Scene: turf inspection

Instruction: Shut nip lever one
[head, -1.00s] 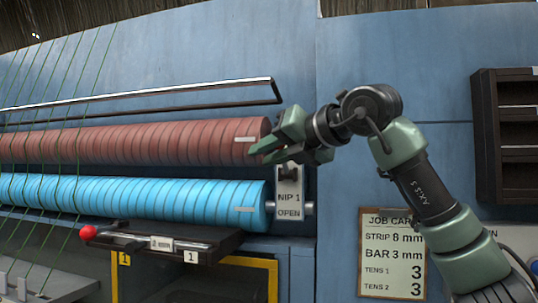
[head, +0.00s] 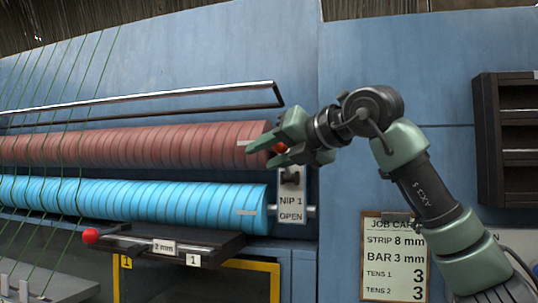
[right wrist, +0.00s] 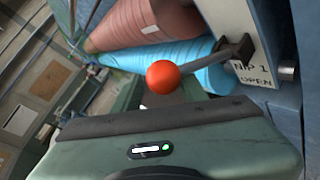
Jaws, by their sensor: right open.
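The nip 1 lever shows in the right wrist view as a dark shaft (right wrist: 204,62) with an orange-red ball knob (right wrist: 163,74). The shaft runs from a pivot on the nip 1 plate (head: 291,207), which reads NIP 1 OPEN. In the head view the knob (head: 280,148) shows between the fingers of my right gripper (head: 262,151). This gripper is open, in front of the right end of the red-brown roller (head: 150,145). I cannot tell whether a finger touches the knob. My left gripper is not in view.
A blue roller (head: 130,200) lies below the red-brown one, and a dark bar frame (head: 150,94) runs above. A dark bar with a red knob (head: 91,236) juts out at lower left. A job card (head: 393,270) and dark shelf (head: 505,140) are at right.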

